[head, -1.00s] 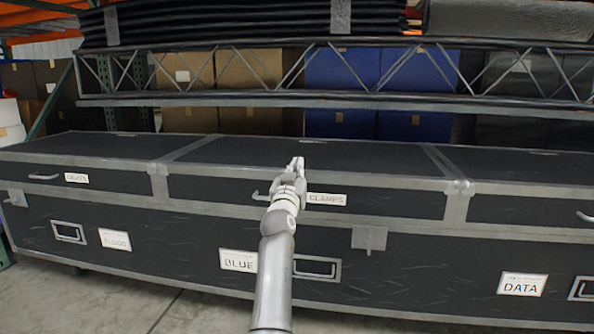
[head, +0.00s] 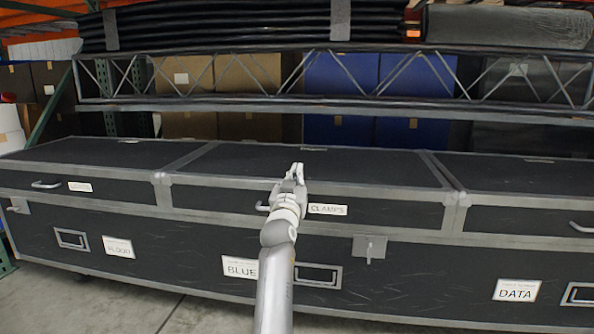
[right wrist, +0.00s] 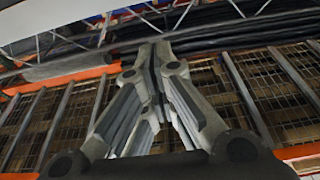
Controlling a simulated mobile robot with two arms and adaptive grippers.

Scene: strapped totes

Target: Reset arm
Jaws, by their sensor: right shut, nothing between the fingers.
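My right arm reaches up from the bottom middle of the head view. Its gripper (head: 297,168) is in front of the middle section of a long black case, near the top edge and left of the CLAMPS label (head: 327,209). The gripper is shut and empty. In the right wrist view its two fingers (right wrist: 154,50) meet at the tips, with nothing between them. My left gripper is in neither view.
The black case (head: 190,245) with grey metal edging spans the head view. Labels BLUE (head: 240,267) and DATA (head: 517,290) mark its front. A metal truss (head: 300,105) runs behind and above it, with blue boxes (head: 342,70) beyond. Concrete floor (head: 130,310) shows at lower left.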

